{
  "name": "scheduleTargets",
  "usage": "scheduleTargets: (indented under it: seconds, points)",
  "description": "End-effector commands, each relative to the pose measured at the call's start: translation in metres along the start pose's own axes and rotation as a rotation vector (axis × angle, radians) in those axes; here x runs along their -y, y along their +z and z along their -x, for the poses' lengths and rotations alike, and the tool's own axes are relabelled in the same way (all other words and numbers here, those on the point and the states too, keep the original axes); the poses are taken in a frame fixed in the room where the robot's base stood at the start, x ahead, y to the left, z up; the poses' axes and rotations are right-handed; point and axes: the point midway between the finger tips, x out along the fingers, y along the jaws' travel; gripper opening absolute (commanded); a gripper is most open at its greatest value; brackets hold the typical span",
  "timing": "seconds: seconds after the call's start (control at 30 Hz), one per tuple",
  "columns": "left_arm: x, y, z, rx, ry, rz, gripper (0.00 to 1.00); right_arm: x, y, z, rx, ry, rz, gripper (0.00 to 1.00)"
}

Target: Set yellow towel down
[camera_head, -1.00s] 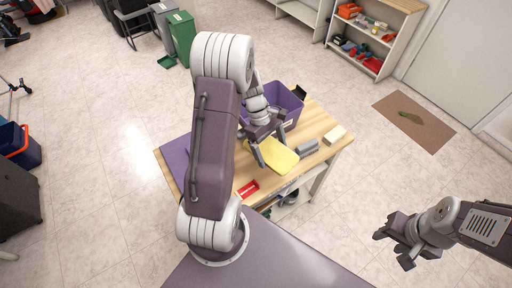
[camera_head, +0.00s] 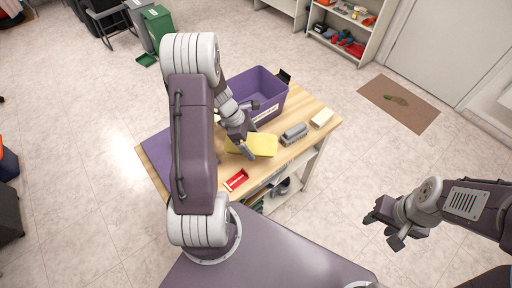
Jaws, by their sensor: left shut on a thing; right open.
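The yellow towel (camera_head: 264,146) is over the wooden table top, in front of the purple bin. My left gripper (camera_head: 249,138) reaches down from the left and is shut on the towel's left part, its fingers covering some of it. I cannot tell whether the towel touches the table. My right gripper (camera_head: 388,222) is open and empty, over the floor to the right of the table.
On the wooden table (camera_head: 303,153) are a purple bin (camera_head: 266,104), a purple mat (camera_head: 160,160), a grey block (camera_head: 294,134), a cream block (camera_head: 322,118) and a red item (camera_head: 236,180). Bare wood lies between the towel and the red item.

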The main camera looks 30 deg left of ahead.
Motion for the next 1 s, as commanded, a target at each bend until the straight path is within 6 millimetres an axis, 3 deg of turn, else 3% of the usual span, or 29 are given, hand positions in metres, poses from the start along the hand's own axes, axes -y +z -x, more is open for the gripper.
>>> scheduleTargets:
  seconds: [0.1, 0.23, 0.5, 0.9, 0.93, 1.0]
  points:
    - [-0.005, 0.012, -0.017, 0.0, -0.002, -0.004, 0.46, 0.0, 0.0, -0.001, 0.0, 0.0, 0.0, 0.45]
    - [-0.007, 0.016, -0.022, 0.0, 0.001, -0.001, 0.46, 0.0, 0.0, -0.001, 0.0, 0.0, 0.0, 0.45]
    - [-0.007, 0.001, -0.056, 0.0, -0.001, 0.0, 0.46, 0.0, 0.001, -0.009, 0.0, 0.0, 0.0, 0.45]
    - [-0.007, -0.002, -0.062, 0.0, 0.001, -0.001, 0.46, 0.0, 0.001, -0.012, 0.0, 0.0, 0.0, 0.45]
    - [-0.007, -0.002, -0.062, 0.0, 0.001, -0.001, 0.96, 0.0, 0.001, -0.011, 0.0, 0.0, 0.0, 0.45]
    - [-0.007, -0.001, -0.061, 0.0, 0.001, -0.001, 1.0, 0.0, 0.001, -0.01, 0.0, 0.0, 0.0, 0.45]
